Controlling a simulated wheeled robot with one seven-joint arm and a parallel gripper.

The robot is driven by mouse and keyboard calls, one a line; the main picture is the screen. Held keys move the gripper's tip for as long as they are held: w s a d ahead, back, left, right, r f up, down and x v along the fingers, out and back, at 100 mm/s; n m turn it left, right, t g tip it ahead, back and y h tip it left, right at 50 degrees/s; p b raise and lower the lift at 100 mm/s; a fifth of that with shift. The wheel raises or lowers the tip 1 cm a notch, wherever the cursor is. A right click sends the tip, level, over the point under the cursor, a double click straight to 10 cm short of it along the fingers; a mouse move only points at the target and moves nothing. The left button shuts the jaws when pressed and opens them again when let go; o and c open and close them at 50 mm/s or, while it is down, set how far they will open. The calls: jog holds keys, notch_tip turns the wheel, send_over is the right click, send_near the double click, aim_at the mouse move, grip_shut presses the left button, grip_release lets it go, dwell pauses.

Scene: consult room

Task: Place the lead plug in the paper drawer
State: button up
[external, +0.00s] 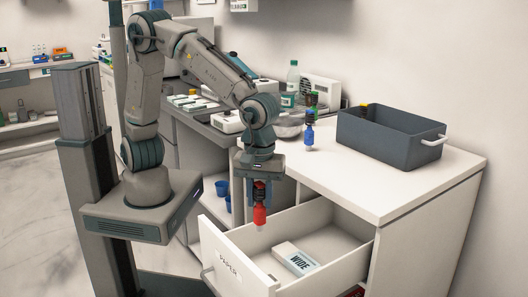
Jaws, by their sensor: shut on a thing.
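My gripper (261,191) points straight down and is shut on a red plug (260,215), which I take to be the lead plug. The plug hangs upright, with a paler tip at its lower end. The paper drawer (222,248) is pulled open below, with "PAPER" on its front. The plug shows near the drawer's left side, close behind the front panel; its exact height above the drawer floor is hard to tell. Inside the drawer lies a white box (293,257) marked "WIDE", to the right of the plug.
On the white counter (385,200) stand a blue plug-like piece (309,138), a grey bin (385,140) with a white handle, a metal bowl (289,128) and a green-labelled bottle (292,78). Blue cups (222,188) sit on a shelf left of the drawer.

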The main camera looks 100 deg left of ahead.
jog(key=shift+s+d+f+b, duration=0.25)
jog(key=shift+f+b, duration=0.2)
jog(key=shift+f, duration=1.7)
jog(key=shift+s+d+f+b, duration=0.1)
jog(key=shift+s+f+b, duration=0.25)
jog(key=shift+f, duration=1.8)
jog(key=shift+s+d+f+b, duration=0.2)
jog(key=shift+f+b, duration=0.3)
jog(key=shift+f, duration=1.65)
jog(key=shift+f, duration=0.2)
jog(key=o, duration=1)
jog(key=shift+c, duration=0.2)
jog(key=shift+r, duration=0.15)
